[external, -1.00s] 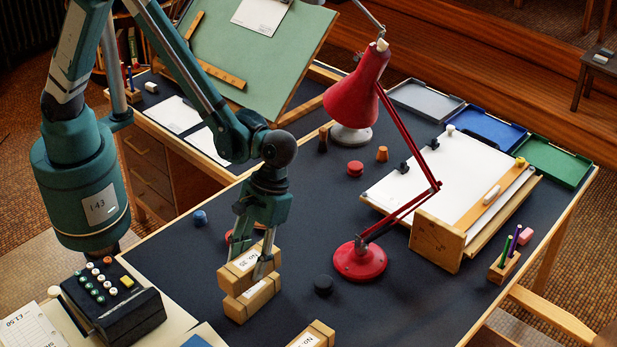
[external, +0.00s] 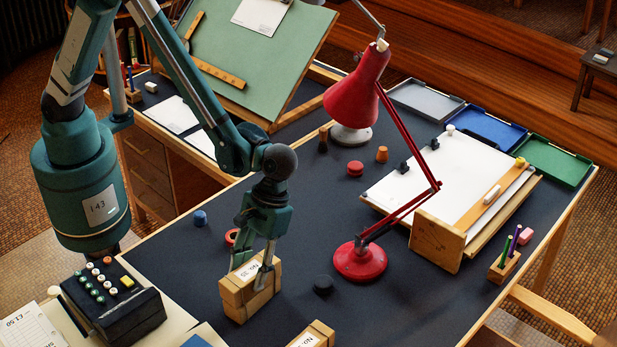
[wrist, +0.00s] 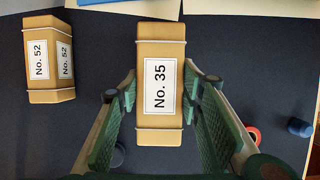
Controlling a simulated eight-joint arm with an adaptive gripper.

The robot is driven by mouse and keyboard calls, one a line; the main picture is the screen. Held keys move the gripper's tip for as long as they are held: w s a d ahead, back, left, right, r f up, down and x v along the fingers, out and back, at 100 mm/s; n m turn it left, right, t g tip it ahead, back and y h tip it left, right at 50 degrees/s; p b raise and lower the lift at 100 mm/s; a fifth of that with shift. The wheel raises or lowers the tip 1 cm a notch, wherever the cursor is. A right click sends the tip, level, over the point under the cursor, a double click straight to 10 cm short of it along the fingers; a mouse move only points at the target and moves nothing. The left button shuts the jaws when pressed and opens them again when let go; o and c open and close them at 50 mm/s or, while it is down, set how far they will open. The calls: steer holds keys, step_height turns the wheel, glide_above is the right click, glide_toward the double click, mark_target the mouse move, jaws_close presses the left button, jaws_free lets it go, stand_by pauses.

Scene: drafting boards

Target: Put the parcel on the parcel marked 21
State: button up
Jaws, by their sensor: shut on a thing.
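The tan parcel labelled No. 35 (external: 236,285) is in my gripper (external: 252,273), with a finger on each side of it. In the wrist view the same parcel (wrist: 160,55) lies level between the fingers of my gripper (wrist: 160,95). Directly under it in the external view is another tan parcel (external: 246,307), and the two look stacked and touching. The lower parcel's number is hidden. A third parcel (external: 312,337) lies at the bottom edge of the external view; it reads No. 52 in the wrist view (wrist: 50,78).
A red desk lamp (external: 360,262) stands right of the stack, with a dark round knob (external: 323,285) between. An adding machine (external: 115,300) is at the left. A blue cap (external: 200,218) and a red ring (external: 232,237) lie behind the stack.

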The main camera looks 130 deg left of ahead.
steer(key=shift+f, duration=0.2)
steer(key=o, duration=1.1)
steer(key=shift+r, duration=0.25)
steer(key=p+v, duration=0.1)
steer(key=v, duration=1.1)
